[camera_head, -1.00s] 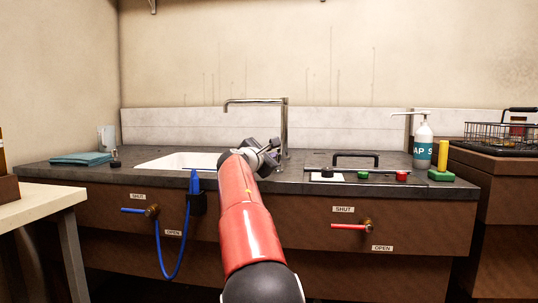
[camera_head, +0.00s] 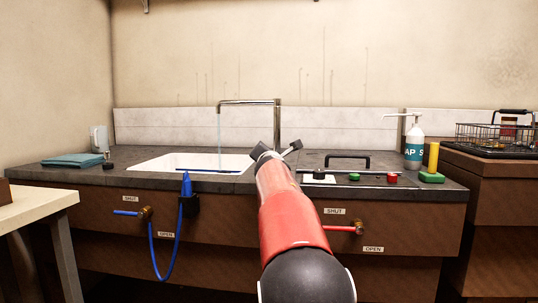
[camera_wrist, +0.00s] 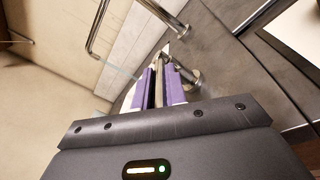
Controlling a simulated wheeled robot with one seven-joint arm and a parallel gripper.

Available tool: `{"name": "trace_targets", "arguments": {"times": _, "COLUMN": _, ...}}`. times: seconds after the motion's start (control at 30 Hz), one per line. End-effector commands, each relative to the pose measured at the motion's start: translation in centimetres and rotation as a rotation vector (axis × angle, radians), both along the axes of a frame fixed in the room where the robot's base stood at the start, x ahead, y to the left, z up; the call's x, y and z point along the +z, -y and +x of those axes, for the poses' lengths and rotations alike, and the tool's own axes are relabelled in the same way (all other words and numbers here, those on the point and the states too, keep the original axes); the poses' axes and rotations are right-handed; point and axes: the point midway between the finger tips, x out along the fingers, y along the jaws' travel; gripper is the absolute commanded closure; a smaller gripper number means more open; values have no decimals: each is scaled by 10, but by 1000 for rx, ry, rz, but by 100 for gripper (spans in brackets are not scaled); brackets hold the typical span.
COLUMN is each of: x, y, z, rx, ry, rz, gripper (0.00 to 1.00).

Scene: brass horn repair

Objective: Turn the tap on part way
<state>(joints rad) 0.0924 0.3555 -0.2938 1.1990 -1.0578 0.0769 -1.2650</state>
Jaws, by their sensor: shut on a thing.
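The chrome tap (camera_head: 277,124) stands behind the sink with its spout reaching left over the white basin (camera_head: 150,163). A thin stream of water (camera_head: 219,135) falls from the spout. My gripper (camera_head: 275,150) is at the foot of the tap. In the wrist view, my gripper (camera_wrist: 160,76) has its purple pads closed on the tap's metal lever (camera_wrist: 158,90). The tap's round base (camera_wrist: 192,78) shows just right of the pads. In the head view my arm and wrist hide most of the lever.
A black handle (camera_head: 348,157), a green block with a yellow post (camera_head: 433,160) and a soap bottle (camera_head: 414,145) stand right of the tap. Blue (camera_head: 126,212) and red (camera_head: 340,229) valve levers are on the cabinet front. A teal cloth (camera_head: 72,160) lies left.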

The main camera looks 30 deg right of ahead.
Motion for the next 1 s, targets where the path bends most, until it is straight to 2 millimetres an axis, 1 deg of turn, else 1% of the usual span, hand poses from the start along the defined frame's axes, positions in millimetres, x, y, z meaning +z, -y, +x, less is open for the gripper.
{"name": "trace_targets", "arguments": {"times": 0.13, "x": 1, "y": 1, "z": 0, "rx": -2, "ry": 2, "rz": -1, "gripper": 100}}
{"name": "trace_targets", "arguments": {"times": 0.17, "x": 1, "y": 1, "z": 0, "rx": -2, "ry": 2, "rz": -1, "gripper": 84}}
{"name": "trace_targets", "arguments": {"times": 0.3, "x": 1, "y": 1, "z": 0, "rx": -2, "ry": 1, "rz": 0, "gripper": 66}}
{"name": "trace_targets", "arguments": {"times": 0.57, "x": 0, "y": 0, "z": 0, "rx": -2, "ry": 1, "rz": 0, "gripper": 65}}
{"name": "trace_targets", "arguments": {"times": 0.67, "x": -1, "y": -3, "z": -4, "rx": -1, "ry": 1, "rz": -1, "gripper": 65}}
{"name": "trace_targets", "arguments": {"times": 0.77, "x": -2, "y": -8, "z": -16, "rx": 0, "ry": 3, "rz": -2, "gripper": 65}}
{"name": "trace_targets", "arguments": {"times": 1.0, "x": -2, "y": -25, "z": -54, "rx": 1, "ry": 4, "rz": 0, "gripper": 65}}
